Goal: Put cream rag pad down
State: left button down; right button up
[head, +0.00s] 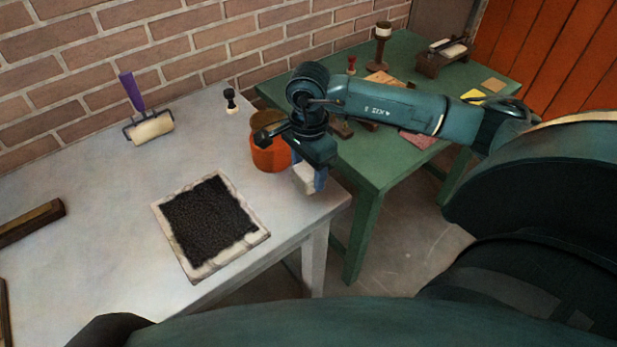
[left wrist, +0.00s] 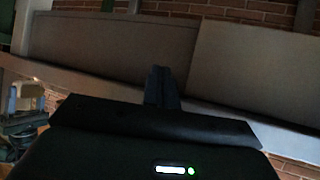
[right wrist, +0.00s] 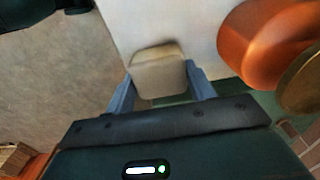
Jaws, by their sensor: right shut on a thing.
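The cream rag pad (right wrist: 157,76) is a small rounded block between the two fingers of my right gripper (right wrist: 160,92) in the right wrist view. In the head view my right gripper (head: 314,177) points down with the pad (head: 304,179) at the right end of the pale table, just right of the orange pot. I cannot tell whether the pad touches the tabletop. My left gripper (left wrist: 162,85) shows in the left wrist view with its fingers together and nothing visible between them. It is not clearly visible in the head view.
The pale table (head: 95,215) holds the orange pot (head: 269,155), a black inked slab (head: 208,222) with a pale rim, a roller (head: 150,127) with a purple handle, and a small black stamp (head: 231,101). A green table (head: 372,165) with printing things stands behind right. Brick wall (head: 120,60) runs behind.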

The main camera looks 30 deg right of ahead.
aim_at(309, 181)
jog(key=shift+f, duration=1.65)
jog(key=shift+f, duration=0.1)
jog(key=shift+f, duration=0.15)
jog(key=o, duration=0.9)
notch_tip(309, 181, up, 13)
jog(key=shift+f+b, duration=0.2)
jog(key=shift+b, duration=0.4)
jog(key=shift+s, duration=0.1)
